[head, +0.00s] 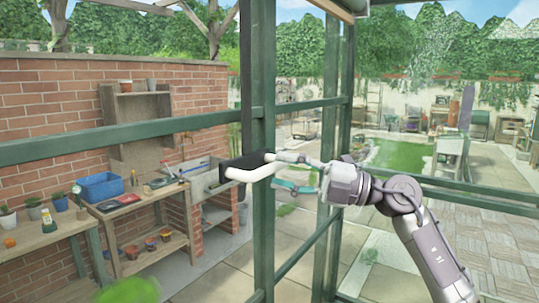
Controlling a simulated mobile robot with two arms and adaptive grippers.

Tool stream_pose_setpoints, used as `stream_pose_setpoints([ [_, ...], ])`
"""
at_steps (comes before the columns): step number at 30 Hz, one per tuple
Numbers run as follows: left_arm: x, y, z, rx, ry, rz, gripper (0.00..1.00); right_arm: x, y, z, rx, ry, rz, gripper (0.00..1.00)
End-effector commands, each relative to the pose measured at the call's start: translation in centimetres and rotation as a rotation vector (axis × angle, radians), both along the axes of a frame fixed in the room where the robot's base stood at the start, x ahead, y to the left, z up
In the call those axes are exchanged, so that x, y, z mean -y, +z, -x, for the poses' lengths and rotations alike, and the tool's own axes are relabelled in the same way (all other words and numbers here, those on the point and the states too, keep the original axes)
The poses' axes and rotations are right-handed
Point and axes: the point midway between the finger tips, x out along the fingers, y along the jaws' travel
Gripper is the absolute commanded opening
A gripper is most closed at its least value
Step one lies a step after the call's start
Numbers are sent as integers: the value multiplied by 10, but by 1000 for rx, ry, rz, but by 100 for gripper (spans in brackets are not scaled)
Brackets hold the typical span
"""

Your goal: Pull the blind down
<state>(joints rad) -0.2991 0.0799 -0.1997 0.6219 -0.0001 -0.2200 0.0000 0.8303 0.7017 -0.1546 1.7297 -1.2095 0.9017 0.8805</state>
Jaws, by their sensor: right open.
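My right gripper (292,172) reaches in from the right at the middle of the head view. It is open, its fingers pointing left towards a green frame post. No lowered blind shows in the glazed frame. A pale wooden bar (333,9) crosses the top edge, cut off by the picture; I cannot tell whether it belongs to the blind. My left gripper is out of view.
Green posts and rails (264,110) stand close in front. Beyond them, at left, a wooden bench (50,232) with pots and a blue crate (101,187) stands by a brick wall (50,95). Paving and a green lawn (400,153) lie outside.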

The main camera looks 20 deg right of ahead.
Motion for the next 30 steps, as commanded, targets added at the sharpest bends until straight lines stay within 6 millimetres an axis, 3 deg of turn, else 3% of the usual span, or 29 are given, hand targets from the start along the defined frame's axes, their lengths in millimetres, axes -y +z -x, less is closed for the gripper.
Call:
stream_pose_setpoints([
  [6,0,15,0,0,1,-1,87,-24,7,-13,0,1,-2,45],
  [17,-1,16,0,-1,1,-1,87,-29,5,-16,1,-1,0,45],
  [20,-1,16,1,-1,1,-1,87,-29,5,-16,0,-1,0,34],
  [26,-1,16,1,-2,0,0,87,-29,5,-16,0,0,0,0],
  [30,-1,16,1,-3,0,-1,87,-29,5,-16,0,0,0,0],
])
